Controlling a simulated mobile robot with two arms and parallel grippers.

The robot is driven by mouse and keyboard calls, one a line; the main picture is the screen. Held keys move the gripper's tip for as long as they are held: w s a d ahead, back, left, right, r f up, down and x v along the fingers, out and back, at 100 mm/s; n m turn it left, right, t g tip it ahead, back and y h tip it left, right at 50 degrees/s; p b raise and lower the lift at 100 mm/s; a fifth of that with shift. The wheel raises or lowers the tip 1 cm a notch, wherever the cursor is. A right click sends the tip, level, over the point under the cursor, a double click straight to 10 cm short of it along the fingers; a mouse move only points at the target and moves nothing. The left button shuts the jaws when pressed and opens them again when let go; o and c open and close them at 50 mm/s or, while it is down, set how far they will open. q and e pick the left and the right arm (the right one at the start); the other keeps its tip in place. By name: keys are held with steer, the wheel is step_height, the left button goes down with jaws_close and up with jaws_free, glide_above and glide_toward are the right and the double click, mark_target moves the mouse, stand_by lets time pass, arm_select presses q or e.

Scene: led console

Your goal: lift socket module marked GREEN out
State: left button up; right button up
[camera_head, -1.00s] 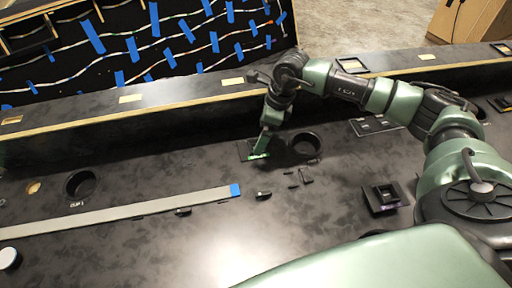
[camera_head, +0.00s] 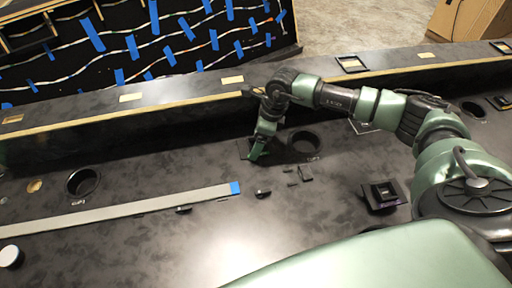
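My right gripper (camera_head: 256,153) reaches down from the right arm to a small dark square plate (camera_head: 244,147) on the black console top, left of a round hole. Its fingertips are at the plate and cover most of it. I cannot tell whether they are open or shut, or whether they touch a module. No GREEN marking is readable now. Another dark socket module (camera_head: 383,195) with a square opening sits on the console to the right. My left gripper is not in view.
A round black cup hole (camera_head: 305,142) is just right of the gripper. Small dark pieces (camera_head: 305,173) lie in front of it. A long grey strip with a blue end (camera_head: 235,188) lies to the left. A raised ledge (camera_head: 180,105) runs behind.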

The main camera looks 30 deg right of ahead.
steer(key=shift+w+d, duration=0.1)
steer(key=shift+r, duration=0.5)
jaws_close()
step_height(320, 180, up, 6)
steer(key=shift+f+b, duration=0.15)
steer(key=shift+b, duration=0.45)
steer(key=s+a+r, duration=0.2)
steer(key=s, duration=0.6)
steer(key=s+a+r+b, duration=0.1)
steer(key=s+a+r, duration=0.1)
steer(key=s, duration=0.7)
steer(key=shift+s+a+r+b, duration=0.15)
steer(key=shift+s+a+b, duration=0.1)
steer(key=shift+a+b, duration=0.1)
